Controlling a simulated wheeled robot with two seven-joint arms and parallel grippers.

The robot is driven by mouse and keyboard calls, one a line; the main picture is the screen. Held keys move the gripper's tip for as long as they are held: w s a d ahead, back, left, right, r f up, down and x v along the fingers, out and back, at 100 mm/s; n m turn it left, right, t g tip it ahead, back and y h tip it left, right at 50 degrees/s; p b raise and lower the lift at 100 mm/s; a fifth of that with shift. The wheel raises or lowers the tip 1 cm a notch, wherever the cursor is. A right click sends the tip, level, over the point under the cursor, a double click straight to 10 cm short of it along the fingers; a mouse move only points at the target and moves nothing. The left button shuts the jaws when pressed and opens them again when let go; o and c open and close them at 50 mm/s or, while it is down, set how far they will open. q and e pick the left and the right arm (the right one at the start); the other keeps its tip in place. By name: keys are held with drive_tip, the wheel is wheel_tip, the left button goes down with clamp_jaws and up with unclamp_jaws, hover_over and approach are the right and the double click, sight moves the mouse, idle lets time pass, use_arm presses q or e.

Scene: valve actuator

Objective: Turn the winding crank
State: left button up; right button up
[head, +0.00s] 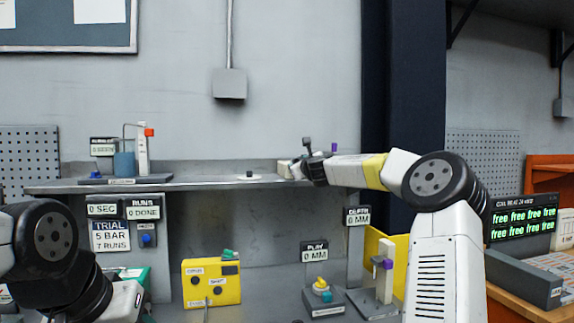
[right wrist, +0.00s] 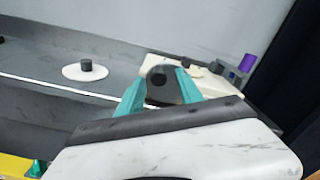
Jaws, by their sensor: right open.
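A cream block (right wrist: 207,75) sits on the grey shelf, with a dark rounded part (right wrist: 158,72), apparently the winding crank, at its near left side. My right gripper (right wrist: 158,88) is open, its teal fingers on either side of the dark part in the right wrist view. I cannot tell whether they touch it. In the head view my right gripper (head: 308,168) reaches the shelf's right end and largely hides the block. A dark upright piece (head: 307,143) and a purple knob (head: 334,147) show above it. My left gripper (head: 125,297) is low at the left, its fingers not clear.
A white disc with a black knob (right wrist: 72,73) lies on the shelf, left of the block. A fixture with a blue cylinder (head: 124,164) stands at the shelf's left. Below are a yellow box (head: 211,283) and a small station with a yellow knob (head: 321,283). The shelf's middle is mostly clear.

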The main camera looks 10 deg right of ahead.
drive_tip(key=s, duration=0.6)
drive_tip(key=shift+s, duration=0.3)
